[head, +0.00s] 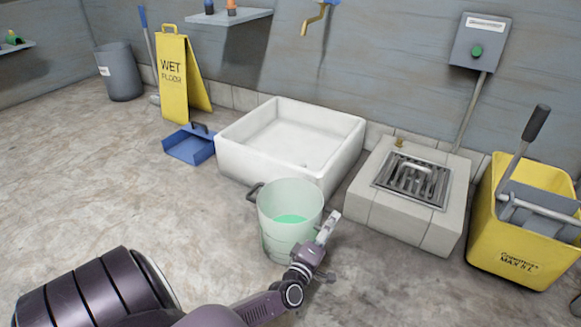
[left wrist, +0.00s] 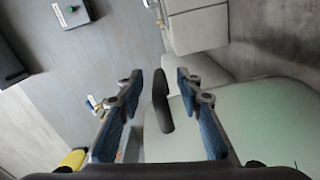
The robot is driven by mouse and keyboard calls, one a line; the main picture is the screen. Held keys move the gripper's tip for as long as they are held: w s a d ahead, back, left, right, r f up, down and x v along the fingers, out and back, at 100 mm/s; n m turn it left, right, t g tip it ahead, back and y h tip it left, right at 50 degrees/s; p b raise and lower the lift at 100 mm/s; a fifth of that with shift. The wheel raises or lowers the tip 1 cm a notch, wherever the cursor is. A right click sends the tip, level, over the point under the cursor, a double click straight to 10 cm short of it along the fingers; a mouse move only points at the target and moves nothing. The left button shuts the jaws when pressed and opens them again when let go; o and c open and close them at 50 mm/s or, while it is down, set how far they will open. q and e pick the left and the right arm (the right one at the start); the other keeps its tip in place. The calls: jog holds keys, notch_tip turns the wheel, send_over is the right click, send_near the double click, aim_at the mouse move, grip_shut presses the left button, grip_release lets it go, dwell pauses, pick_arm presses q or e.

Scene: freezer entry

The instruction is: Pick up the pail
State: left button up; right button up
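The pail (head: 276,236) is pale green and translucent, with green liquid inside. It stands upright on the floor in front of the white basin. A dark handle (head: 254,191) sticks out at its left rim. My left gripper (head: 329,229) is at the pail's right side. In the left wrist view my left gripper (left wrist: 159,76) is open, with a dark handle (left wrist: 161,101) between its fingers, apparently not clamped. The pail's pale green wall (left wrist: 250,115) fills the lower right there. Part of the pail's right side is hidden by my gripper. My right gripper is not in view.
Behind the pail is a white basin (head: 345,136). To its right are a block with a floor grate (head: 440,215) and a yellow mop bucket (head: 505,250). A blue dustpan (head: 188,150) and a wet floor sign (head: 172,80) stand to the left.

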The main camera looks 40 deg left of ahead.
pick_arm(q)
jog(key=shift+x, duration=1)
jog(key=shift+c, duration=0.2)
grip_shut()
jog(key=shift+r, duration=0.2)
